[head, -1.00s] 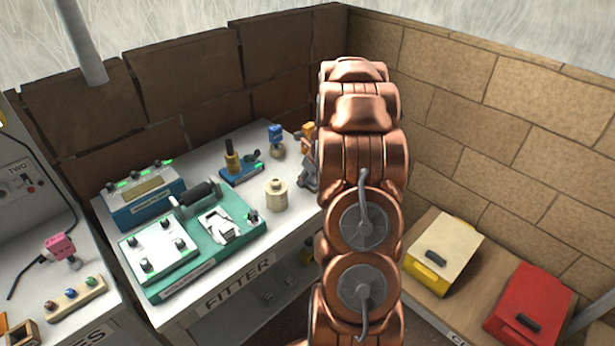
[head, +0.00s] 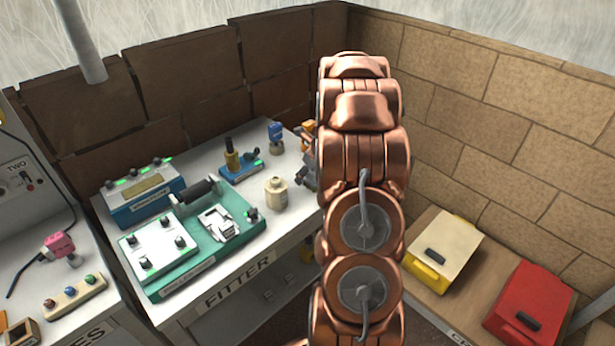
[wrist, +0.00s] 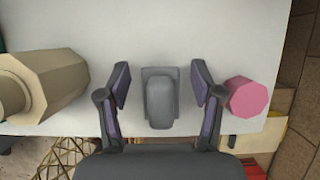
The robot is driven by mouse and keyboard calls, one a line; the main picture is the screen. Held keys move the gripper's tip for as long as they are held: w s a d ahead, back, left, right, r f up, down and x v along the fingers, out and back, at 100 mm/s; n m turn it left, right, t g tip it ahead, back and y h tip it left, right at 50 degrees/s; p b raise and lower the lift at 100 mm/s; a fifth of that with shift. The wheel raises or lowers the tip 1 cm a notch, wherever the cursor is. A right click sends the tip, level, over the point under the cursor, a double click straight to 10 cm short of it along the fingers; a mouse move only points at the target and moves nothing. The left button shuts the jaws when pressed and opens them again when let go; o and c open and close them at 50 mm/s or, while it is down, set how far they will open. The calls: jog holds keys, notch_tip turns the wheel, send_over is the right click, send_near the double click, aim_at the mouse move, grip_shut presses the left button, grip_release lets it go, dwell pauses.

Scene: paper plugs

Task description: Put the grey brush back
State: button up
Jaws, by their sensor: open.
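A grey rounded block on a darker grey flat base, which looks like the grey brush (wrist: 160,100), is on the white table top in the wrist view. My gripper (wrist: 160,78) is open, with one finger to the left and one to the right of it. Gaps show on both sides, so neither finger seems to touch it. In the head view my copper arm hides the brush, and only a sliver of my gripper (head: 309,172) shows beside the arm.
In the wrist view a pink octagonal piece (wrist: 248,97) is close to the right finger and a large beige faceted piece (wrist: 55,82) is at left. In the head view a green fixture (head: 240,232) fills the table's front left. Yellow (head: 424,277) and red (head: 533,302) boxes sit at right.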

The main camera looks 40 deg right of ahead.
jog(key=b+v, duration=0.3)
jog(key=v, duration=0.8)
jog(key=s+a+r+n+g+y, duration=0.15)
jog(key=s+a+n, duration=0.25)
jog(key=a+n, duration=0.75)
jog(key=s+a+r+n+g, duration=0.3)
jog(key=a+n, duration=0.4)
jog(key=a, duration=0.9)
jog(key=s+a+n, duration=0.3)
jog(key=s+n, duration=0.3)
jog(key=s+a+n+g+h, duration=0.1)
jog(key=s+a+n, duration=0.2)
jog(key=s+n, duration=0.2)
jog(key=s+a+f+n+g, duration=0.1)
jog(key=s+a+n, duration=0.3)
jog(key=s, duration=0.5)
jog(key=n, duration=0.2)
jog(key=shift+s+n, duration=0.25)
jog(key=shift+n, duration=0.1)
jog(key=shift+h, duration=0.25)
